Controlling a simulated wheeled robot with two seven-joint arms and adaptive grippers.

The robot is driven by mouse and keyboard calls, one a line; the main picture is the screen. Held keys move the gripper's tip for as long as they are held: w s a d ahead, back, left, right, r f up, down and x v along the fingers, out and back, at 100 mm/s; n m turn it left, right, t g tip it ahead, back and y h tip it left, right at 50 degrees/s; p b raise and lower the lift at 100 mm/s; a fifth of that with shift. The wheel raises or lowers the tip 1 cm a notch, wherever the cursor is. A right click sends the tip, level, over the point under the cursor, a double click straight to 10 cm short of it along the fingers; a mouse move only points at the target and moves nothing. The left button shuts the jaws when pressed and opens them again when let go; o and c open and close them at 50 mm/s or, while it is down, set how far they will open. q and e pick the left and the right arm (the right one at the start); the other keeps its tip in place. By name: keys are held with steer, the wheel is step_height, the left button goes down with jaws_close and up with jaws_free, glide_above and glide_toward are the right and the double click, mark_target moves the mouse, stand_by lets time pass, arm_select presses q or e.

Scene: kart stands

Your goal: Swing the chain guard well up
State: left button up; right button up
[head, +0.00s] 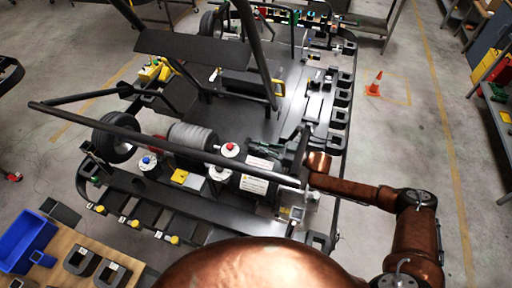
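The kart frame (235,236) fills the middle of the view on its stand. A dark part with white labels (254,184) sits low on the kart, just in front of my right gripper; it may be the chain guard, but I cannot tell its hinge or angle for certain. My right gripper (278,150) reaches in from the right, its dark fingers pointing left above the labelled part. Its fingertips blend with the dark machinery, so I cannot tell whether it touches or grips anything. My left gripper is not in view.
A long dark bar (165,144) crosses the kart in front of the gripper. A grey cylinder (192,136) and a red-capped part (229,150) stand left of it. A blue bin (27,240) is at lower left. An orange cone (375,84) stands on open floor at right.

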mark_target(278, 152)
steer(key=o, duration=0.4)
steer(key=v, duration=1.2)
stand_by(0.3)
